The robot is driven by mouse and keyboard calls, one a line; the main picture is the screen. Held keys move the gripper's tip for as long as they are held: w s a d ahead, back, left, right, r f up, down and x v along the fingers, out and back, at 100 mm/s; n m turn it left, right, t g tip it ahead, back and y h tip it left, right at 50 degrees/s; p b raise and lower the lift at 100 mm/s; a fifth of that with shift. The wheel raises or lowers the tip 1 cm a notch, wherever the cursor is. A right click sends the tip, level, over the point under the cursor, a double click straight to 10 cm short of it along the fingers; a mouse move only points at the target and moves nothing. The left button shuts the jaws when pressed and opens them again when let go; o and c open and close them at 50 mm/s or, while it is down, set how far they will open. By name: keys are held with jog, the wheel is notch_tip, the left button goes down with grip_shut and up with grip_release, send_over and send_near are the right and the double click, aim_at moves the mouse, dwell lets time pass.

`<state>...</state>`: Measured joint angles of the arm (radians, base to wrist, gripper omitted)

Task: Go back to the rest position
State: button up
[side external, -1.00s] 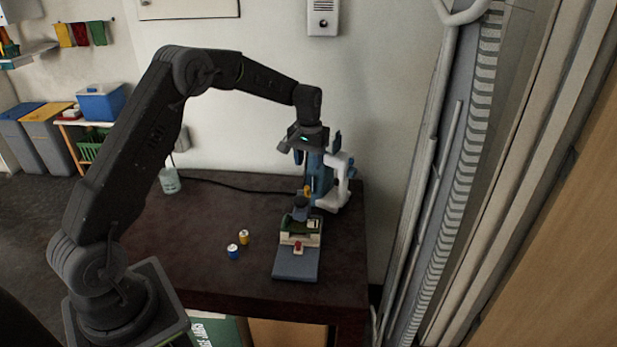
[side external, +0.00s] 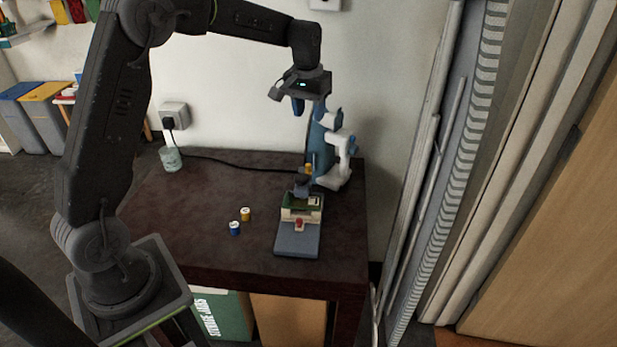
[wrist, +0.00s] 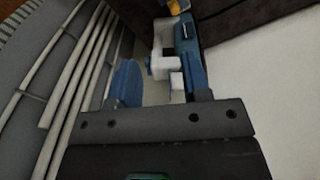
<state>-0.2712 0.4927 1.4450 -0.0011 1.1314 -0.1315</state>
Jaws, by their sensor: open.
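My gripper (side external: 308,110) hangs from the raised arm over the back right of the table (side external: 190,215), with its blue fingers apart and nothing seen between them. In the wrist view the gripper (wrist: 155,75) shows a blue finger on each side of a gap. Behind and below it in the side view stands a blue and white machine (side external: 340,160), whose upper part is partly overlapped by the fingers. White parts of the machine (wrist: 162,45) show beyond the fingers in the wrist view. I cannot tell whether anything touches.
A grey-blue base plate with a green block (side external: 298,238) lies in front of the machine. A yellow spool (side external: 246,214) and a blue spool (side external: 235,228) stand to its left. A wall and pipes (side external: 440,170) border the right side.

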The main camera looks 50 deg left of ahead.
jog(key=s+d+r+m+t, duration=0.2)
jog(key=s+d+r, duration=0.45)
jog(key=s, duration=0.25)
jog(key=s+d+m+t, duration=0.1)
jog(key=s+d, duration=0.2)
jog(key=s, duration=0.7)
jog(key=s+d+m+t, duration=0.1)
jog(key=s+d, duration=0.3)
jog(key=s, duration=0.6)
jog(key=shift+m+t, duration=0.3)
jog(key=shift+t, duration=0.1)
jog(key=shift+f, duration=0.1)
